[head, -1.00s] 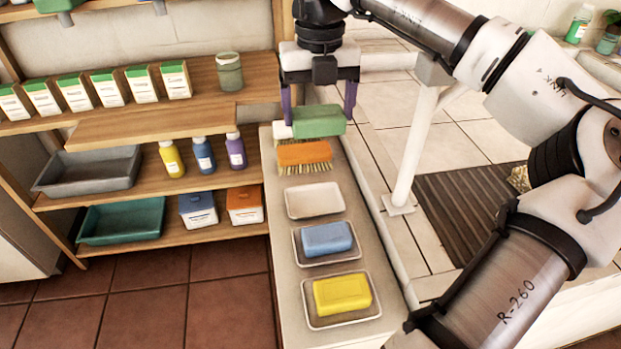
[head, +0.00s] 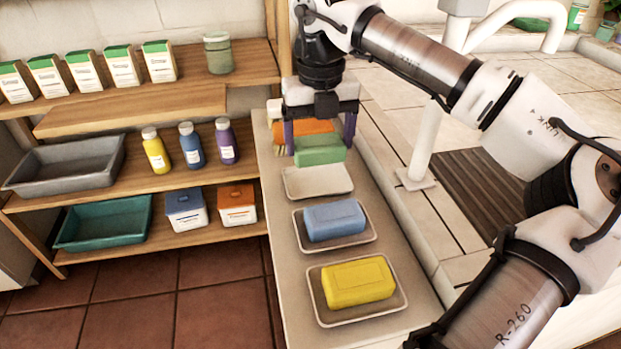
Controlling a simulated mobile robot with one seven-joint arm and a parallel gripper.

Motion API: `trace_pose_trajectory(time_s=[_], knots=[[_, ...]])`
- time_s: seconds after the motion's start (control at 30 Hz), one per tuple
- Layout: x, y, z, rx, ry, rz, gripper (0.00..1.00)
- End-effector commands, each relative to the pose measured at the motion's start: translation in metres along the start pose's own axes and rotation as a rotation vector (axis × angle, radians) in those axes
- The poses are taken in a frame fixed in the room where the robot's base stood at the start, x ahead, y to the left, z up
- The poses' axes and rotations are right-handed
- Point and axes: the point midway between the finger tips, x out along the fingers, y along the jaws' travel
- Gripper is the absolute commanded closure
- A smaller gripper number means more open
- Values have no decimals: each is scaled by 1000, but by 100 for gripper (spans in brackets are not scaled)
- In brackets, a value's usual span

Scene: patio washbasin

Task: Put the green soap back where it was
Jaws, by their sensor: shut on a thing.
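The green soap (head: 320,151) is a pale green block held between the two purple fingers of my gripper (head: 319,137). My gripper is shut on it. The soap hangs just behind and partly above the far edge of an empty white dish (head: 318,183) on the narrow ledge. Nearer on the ledge, a blue soap (head: 334,220) lies in a second dish (head: 371,238), and a yellow soap (head: 357,283) lies in a third dish (head: 400,302). I cannot tell the exact height of the green soap above the ledge.
A white post (head: 425,140) stands right of the ledge. Wooden shelves (head: 150,95) with bottles, boxes and trays stand at left.

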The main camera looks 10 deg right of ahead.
Motion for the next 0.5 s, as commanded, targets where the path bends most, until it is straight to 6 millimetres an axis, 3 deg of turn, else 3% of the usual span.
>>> trace_pose_trajectory(time_s=[0.03, 0.23, 0.5], knots=[[11, -2, -1, 2, -1, 0, 57], [23, -5, -2, 4, -1, 0, 57], [56, -13, -7, 13, -1, 0, 57]])
